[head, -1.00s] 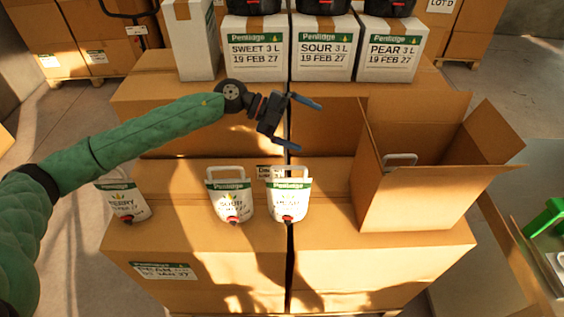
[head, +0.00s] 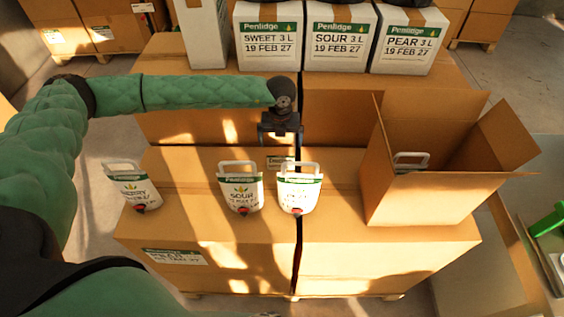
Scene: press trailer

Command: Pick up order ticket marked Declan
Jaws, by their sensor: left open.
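A small card (head: 278,162) with a dark green printed band stands or lies on the front cartons, just behind the pouches. It may be the order ticket, but I cannot read a name on it, and its lower right is hidden by the rightmost pouch (head: 299,193). My left gripper (head: 280,141) points down behind and above this card, its two fingers spread apart with nothing between them. I cannot tell the exact height of the gripper over the card. My right gripper is not in view.
A sour pouch (head: 240,196) and another pouch (head: 134,190) stand along the front cartons (head: 400,255). An open carton (head: 415,200) with a handled pouch inside stands at the right. White boxes (head: 268,42) line the higher back cartons (head: 390,100). Bare carton top lies between the left pouches.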

